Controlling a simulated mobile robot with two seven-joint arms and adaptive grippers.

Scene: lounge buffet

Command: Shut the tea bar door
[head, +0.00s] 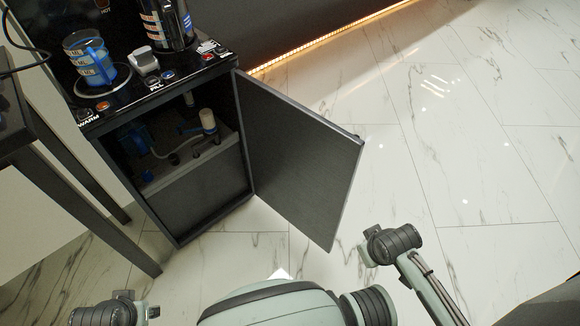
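The tea bar (205,190) is a dark cabinet at the left of the head view. Its door (300,158) is a dark grey panel hinged at the cabinet's right front edge. The door stands wide open, swung out to the right over the floor. The open compartment shows a white-capped bottle or filter (208,121), tubing and blue parts inside. Parts of both my arms show along the bottom edge, and a dark joint of my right arm is near the door's lower free corner, apart from it in the picture. I can make out no fingers of either gripper.
A dark-legged table (45,165) stands close at the left. The marble floor (480,150) to the right is clear. A lit strip runs along the back wall's foot.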

